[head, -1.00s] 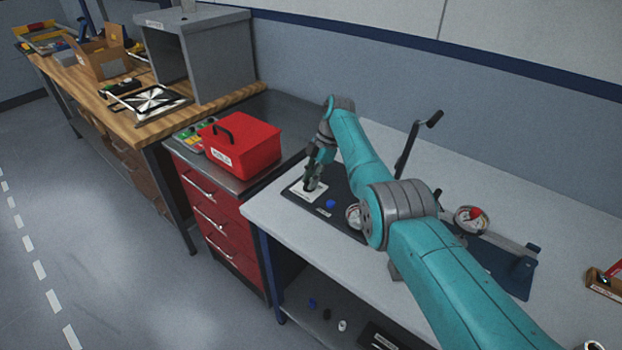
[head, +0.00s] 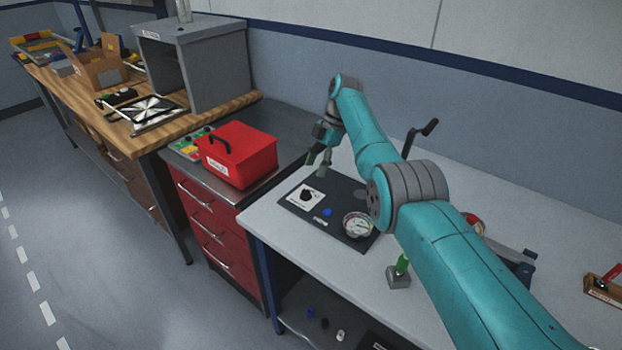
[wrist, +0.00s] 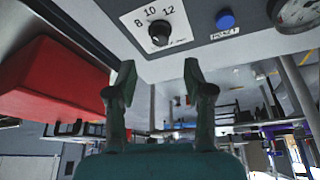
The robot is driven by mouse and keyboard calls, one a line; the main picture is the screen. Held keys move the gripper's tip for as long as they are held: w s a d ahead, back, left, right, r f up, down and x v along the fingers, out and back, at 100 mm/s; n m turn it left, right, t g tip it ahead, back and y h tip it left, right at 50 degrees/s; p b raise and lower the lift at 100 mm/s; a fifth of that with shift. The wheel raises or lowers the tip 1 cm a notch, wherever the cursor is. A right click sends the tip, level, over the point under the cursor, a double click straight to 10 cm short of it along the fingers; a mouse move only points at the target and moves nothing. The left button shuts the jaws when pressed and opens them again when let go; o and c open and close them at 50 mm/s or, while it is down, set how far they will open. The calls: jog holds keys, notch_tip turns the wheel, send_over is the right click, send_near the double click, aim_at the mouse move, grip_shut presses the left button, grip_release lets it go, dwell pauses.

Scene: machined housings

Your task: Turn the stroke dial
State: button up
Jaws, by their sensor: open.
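The stroke dial is a black knob (head: 306,195) on a white scale plate at the left end of a dark panel (head: 338,222). In the wrist view the knob (wrist: 159,34) sits below the numbers 8, 10 and 12, which are readable on its plate. My gripper (head: 319,160) is raised above and behind the panel, apart from the knob. In the wrist view its two fingers (wrist: 158,76) are spread with nothing between them.
A blue button (head: 327,212) and a round gauge (head: 357,225) share the panel. A green-topped part (head: 400,268) stands on the grey bench in front. A red case (head: 238,155) sits on the cabinet to the left. A crank handle (head: 422,134) rises behind my arm.

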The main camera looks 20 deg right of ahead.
jog(key=shift+v, duration=1.8)
jog(key=m+t+h, duration=0.3)
jog(key=m+t, duration=0.2)
jog(key=m, duration=1.3)
send_near(306, 191)
jog(key=shift+t, duration=0.3)
jog(key=x, duration=0.8)
jog(key=shift+s+f, duration=0.2)
jog(key=shift+f, duration=0.2)
grip_shut()
